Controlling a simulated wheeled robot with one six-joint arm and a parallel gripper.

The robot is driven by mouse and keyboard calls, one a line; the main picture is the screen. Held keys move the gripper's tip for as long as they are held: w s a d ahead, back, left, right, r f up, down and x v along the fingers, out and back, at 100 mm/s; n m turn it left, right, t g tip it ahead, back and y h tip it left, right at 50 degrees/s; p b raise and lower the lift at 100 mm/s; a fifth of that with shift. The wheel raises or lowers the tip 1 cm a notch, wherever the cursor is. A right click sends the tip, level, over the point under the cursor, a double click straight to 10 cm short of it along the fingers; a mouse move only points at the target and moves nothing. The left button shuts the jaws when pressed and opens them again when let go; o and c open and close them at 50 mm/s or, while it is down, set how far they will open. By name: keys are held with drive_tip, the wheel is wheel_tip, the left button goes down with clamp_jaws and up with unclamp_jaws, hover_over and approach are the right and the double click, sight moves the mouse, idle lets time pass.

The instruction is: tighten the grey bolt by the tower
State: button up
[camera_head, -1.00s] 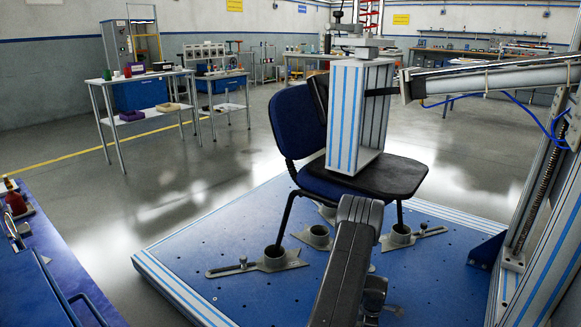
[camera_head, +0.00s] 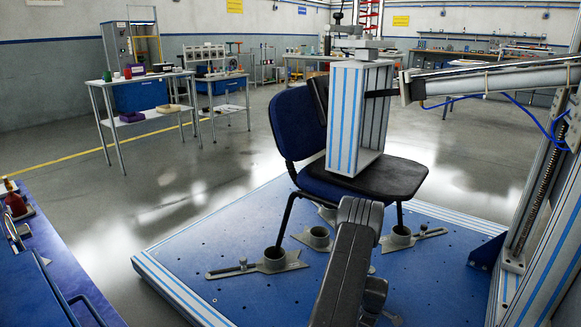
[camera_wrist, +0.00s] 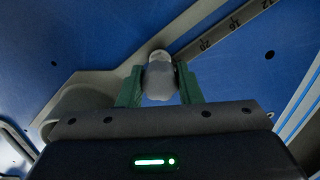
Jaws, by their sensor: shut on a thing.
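In the wrist view, the grey bolt (camera_wrist: 159,78) stands between the two green fingers of my gripper (camera_wrist: 160,90). The fingers are shut on it, one on each side. The bolt sits on a grey clamp plate (camera_wrist: 98,82) with a round cup (camera_wrist: 75,110) at the left. In the head view my own arm hides my gripper and this bolt. The tower (camera_head: 540,190) stands at the right edge of the blue platform.
A blue and black chair (camera_head: 385,176) stands on the blue platform (camera_head: 215,262), with a striped block (camera_head: 343,115) on its seat. Other clamps (camera_head: 270,262) (camera_head: 400,238) hold the chair legs. A beam (camera_head: 480,80) reaches from the tower toward the block.

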drive_tip(key=m, duration=0.3)
drive_tip(key=shift+m, duration=0.4)
drive_tip(key=o, duration=1)
wheel_tip(320, 180, up, 14)
drive_tip(key=p, duration=0.5)
drive_tip(key=shift+f, duration=0.1)
